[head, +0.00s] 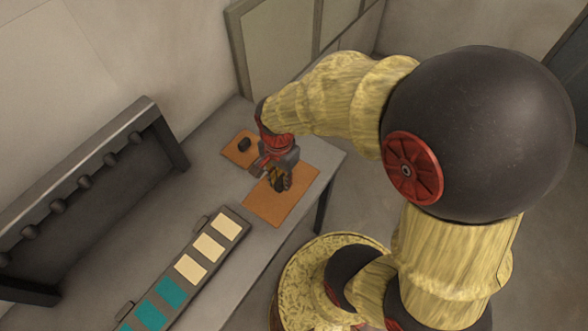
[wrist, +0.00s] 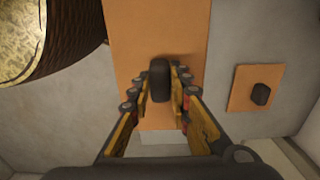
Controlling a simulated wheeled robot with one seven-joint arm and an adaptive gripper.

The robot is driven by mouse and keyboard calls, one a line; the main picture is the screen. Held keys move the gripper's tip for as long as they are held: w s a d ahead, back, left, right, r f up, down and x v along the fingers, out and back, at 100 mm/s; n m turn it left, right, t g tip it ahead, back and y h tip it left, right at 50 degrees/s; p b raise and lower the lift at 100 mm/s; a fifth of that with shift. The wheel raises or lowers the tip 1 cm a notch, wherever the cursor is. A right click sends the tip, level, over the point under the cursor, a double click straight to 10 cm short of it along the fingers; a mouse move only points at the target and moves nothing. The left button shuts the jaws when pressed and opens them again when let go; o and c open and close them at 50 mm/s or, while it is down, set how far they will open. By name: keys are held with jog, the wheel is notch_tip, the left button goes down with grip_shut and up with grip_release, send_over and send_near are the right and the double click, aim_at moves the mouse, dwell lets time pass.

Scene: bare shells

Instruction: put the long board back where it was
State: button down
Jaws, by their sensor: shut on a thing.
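The long board (head: 283,206) is a flat orange rectangle with a dark knob, at the table's right end in the head view. In the wrist view the long board (wrist: 130,35) runs up to the top edge. My gripper (head: 279,183) is above it, pointing down. In the wrist view my gripper's fingers (wrist: 160,75) stand on both sides of the dark knob (wrist: 160,88) and are shut on it. I cannot tell whether the board touches the table or is held slightly above it.
A smaller orange board (head: 234,155) with its own knob lies beside it. A dark strip (head: 240,222) with cream and teal tiles lies on the grey table (head: 180,215). A dark rack with pegs (head: 85,185) stands at the left. Bare table lies between rack and strip.

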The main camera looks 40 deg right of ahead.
jog(key=w+d+f, duration=0.2)
jog(key=d, duration=0.1)
jog(key=w+d+f, duration=0.1)
jog(key=d, duration=0.1)
jog(key=shift+w+b, duration=0.4)
jog(key=d+f, duration=0.1)
jog(key=w+d+f, duration=0.1)
jog(key=f, duration=0.1)
jog(key=w+f+b, duration=0.1)
jog(key=shift+w+d+f, duration=0.25)
jog(key=shift+d+f, duration=0.05)
jog(key=shift+d, duration=0.1)
jog(key=shift+d+f, duration=0.1)
jog(key=shift+f, duration=0.1)
jog(key=shift+w+d+f+b, duration=0.1)
jog(key=shift+f+b, duration=0.05)
jog(key=shift+f, duration=0.75)
jog(key=shift+w+d+f+b, duration=0.1)
jog(key=shift+f+b, duration=0.05)
jog(key=shift+f, duration=0.7)
jog(key=shift+f, duration=0.15)
jog(key=c, duration=1.8)
grip_release()
jog(key=shift+o, duration=0.7)
